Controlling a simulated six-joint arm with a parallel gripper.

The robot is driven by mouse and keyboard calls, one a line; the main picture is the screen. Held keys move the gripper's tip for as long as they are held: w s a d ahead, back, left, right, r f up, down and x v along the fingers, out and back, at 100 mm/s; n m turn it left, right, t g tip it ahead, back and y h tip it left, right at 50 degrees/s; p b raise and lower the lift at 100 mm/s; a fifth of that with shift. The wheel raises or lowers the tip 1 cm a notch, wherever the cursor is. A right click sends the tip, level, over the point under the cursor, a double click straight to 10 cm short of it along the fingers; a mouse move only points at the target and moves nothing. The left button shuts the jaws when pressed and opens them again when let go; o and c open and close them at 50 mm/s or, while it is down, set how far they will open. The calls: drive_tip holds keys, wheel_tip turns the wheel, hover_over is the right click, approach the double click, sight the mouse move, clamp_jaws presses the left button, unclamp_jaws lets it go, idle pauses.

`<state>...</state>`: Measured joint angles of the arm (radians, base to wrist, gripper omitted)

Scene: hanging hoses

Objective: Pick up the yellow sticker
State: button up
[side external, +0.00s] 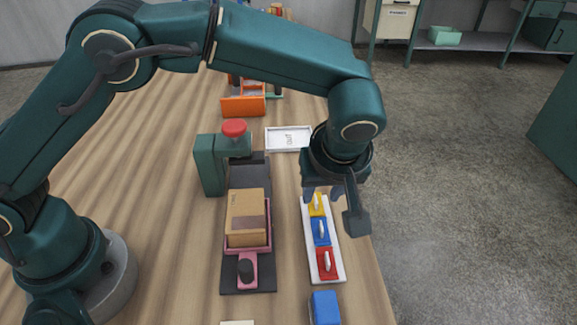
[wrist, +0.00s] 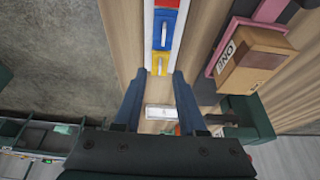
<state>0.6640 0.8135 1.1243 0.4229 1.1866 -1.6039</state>
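The yellow sticker (side external: 316,205) is a small yellow piece with a white upright tab. It sits at the far end of a white strip tray (side external: 334,262), in line with a blue piece (side external: 321,232) and a red piece (side external: 326,263) with similar tabs. My gripper (side external: 322,192) points down just above the yellow piece. In the wrist view, the fingers of my gripper (wrist: 158,78) are apart and empty. The yellow sticker (wrist: 160,63) shows just beyond the fingertips, roughly centred between them.
A brown box (side external: 246,217) lies in a pink holder on a black base, left of the tray. A green post with a red knob (side external: 234,128) stands behind it. A white "OUT" tray (side external: 289,139) lies farther back. A blue block (side external: 324,308) is in front. The table's edge is close on the right.

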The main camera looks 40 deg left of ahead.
sight(317, 203)
drive_tip(key=shift+x, duration=2.2)
clamp_jaws()
